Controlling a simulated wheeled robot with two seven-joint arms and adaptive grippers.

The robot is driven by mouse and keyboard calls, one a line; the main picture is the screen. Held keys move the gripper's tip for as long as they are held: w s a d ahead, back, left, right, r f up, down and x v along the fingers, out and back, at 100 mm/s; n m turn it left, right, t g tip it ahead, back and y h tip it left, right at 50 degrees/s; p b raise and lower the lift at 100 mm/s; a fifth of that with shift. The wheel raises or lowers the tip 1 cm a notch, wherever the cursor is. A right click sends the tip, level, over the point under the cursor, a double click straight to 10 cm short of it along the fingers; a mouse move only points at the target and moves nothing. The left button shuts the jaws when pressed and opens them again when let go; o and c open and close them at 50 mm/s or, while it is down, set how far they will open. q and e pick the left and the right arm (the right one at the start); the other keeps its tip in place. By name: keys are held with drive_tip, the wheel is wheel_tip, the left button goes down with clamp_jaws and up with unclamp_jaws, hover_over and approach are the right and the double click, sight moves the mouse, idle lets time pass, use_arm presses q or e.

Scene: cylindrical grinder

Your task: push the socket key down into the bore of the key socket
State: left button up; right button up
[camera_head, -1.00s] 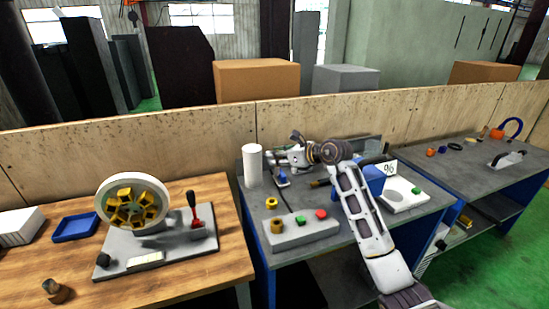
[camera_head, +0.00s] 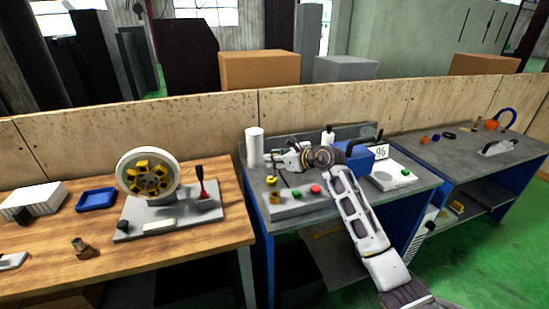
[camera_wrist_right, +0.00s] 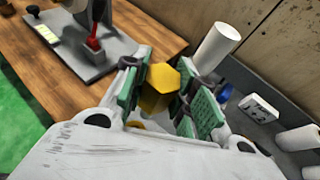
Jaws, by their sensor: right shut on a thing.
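The yellow socket key (camera_head: 270,181) stands at the far left corner of a grey block (camera_head: 290,208). My right gripper (camera_head: 273,167) is just above the block, shut on the key. In the right wrist view, the key's yellow hexagonal head (camera_wrist_right: 160,82) sits between the green-padded fingers of the gripper (camera_wrist_right: 162,95). A brass ring-shaped piece (camera_head: 275,197), probably the key socket, is on the block near the key. The key's lower end is too small to make out, so I cannot tell how deep it sits. My left gripper is out of view.
A green button (camera_head: 296,194) and a red button (camera_head: 315,189) are on the same block. A white cylinder (camera_head: 254,146) stands behind it, close to my gripper. A blue box (camera_head: 352,162) is to the right. The wooden table (camera_head: 60,240) with a wheel fixture is at the left.

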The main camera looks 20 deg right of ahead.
sight(275, 175)
drive_tip(key=shift+s+a+f, duration=0.15)
drive_tip(key=shift+s+f, duration=0.1)
drive_tip(key=shift+s, duration=0.3)
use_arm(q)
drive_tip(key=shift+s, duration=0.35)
use_arm(e)
drive_tip(key=shift+w+f, duration=0.15)
drive_tip(key=shift+w, duration=0.05)
drive_tip(key=shift+s, duration=0.1)
drive_tip(key=shift+f+b, duration=0.5)
drive_tip(key=shift+f, duration=0.65)
drive_tip(key=shift+f+b, duration=0.8)
drive_tip(key=shift+f, duration=0.2)
drive_tip(key=shift+f+b, duration=0.35)
drive_tip(key=shift+f, duration=0.25)
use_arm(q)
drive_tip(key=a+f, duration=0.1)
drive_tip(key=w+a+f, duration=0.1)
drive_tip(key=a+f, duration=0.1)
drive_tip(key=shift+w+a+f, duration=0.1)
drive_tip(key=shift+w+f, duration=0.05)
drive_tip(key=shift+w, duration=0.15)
use_arm(e)
drive_tip(key=shift+f, duration=0.1)
